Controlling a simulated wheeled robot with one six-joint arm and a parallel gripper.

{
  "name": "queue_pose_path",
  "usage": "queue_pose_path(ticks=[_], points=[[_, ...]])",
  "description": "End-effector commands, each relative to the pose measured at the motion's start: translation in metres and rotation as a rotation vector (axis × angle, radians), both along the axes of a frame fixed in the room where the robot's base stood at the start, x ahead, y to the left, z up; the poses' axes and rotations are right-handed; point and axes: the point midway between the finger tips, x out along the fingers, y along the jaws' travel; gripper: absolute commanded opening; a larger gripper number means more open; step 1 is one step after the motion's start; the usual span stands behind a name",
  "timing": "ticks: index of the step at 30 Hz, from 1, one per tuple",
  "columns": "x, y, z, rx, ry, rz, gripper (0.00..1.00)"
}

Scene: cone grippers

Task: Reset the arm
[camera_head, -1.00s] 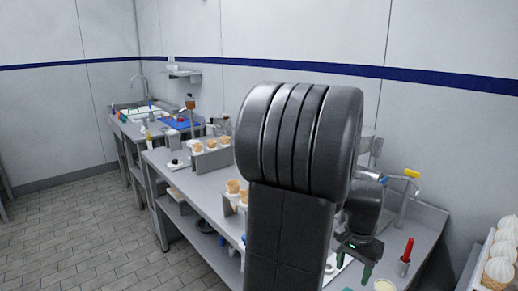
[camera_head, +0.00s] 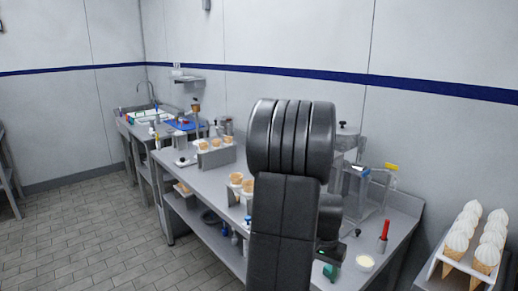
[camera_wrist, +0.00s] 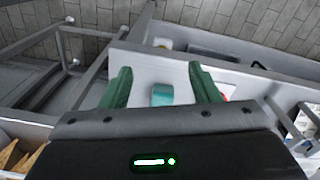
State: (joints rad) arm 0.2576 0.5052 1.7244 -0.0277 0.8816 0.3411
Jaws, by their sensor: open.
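My gripper (camera_wrist: 160,70) is open in the wrist view, with its two green fingers spread apart and nothing held. A small teal object (camera_wrist: 163,95) shows between and beyond the fingers on a pale surface; its distance is hard to tell. In the head view my dark grey arm fills the middle, and its gripper end shows partly beside the upright link, with a green finger (camera_head: 330,271) low over the right part of the bench. The other finger is hidden there.
A metal bench (camera_head: 110,264) runs along the wall with cones in holders (camera_head: 215,146), a clear container (camera_head: 360,190), a red-handled tool (camera_head: 383,236) and a white bowl (camera_head: 365,263). A rack of filled cones (camera_head: 436,270) stands right. Tiled floor (camera_head: 85,235) is free at left.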

Motion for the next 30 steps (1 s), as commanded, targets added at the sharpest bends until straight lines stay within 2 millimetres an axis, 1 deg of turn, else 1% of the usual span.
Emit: queue_pose_path(ticks=[1, 6, 15, 24, 30], points=[[0.006, 0.008, -0.002, 0.0, 0.003, 0.03, 0.56], [0.025, 0.033, -0.016, 0.002, 0.005, 0.123, 0.56], [0.051, 0.08, -0.042, 0.003, 0.006, 0.284, 0.56], [0.068, 0.131, -0.069, 0.004, 0.01, 0.445, 0.56], [0.073, 0.159, -0.084, 0.004, 0.01, 0.529, 0.56]])
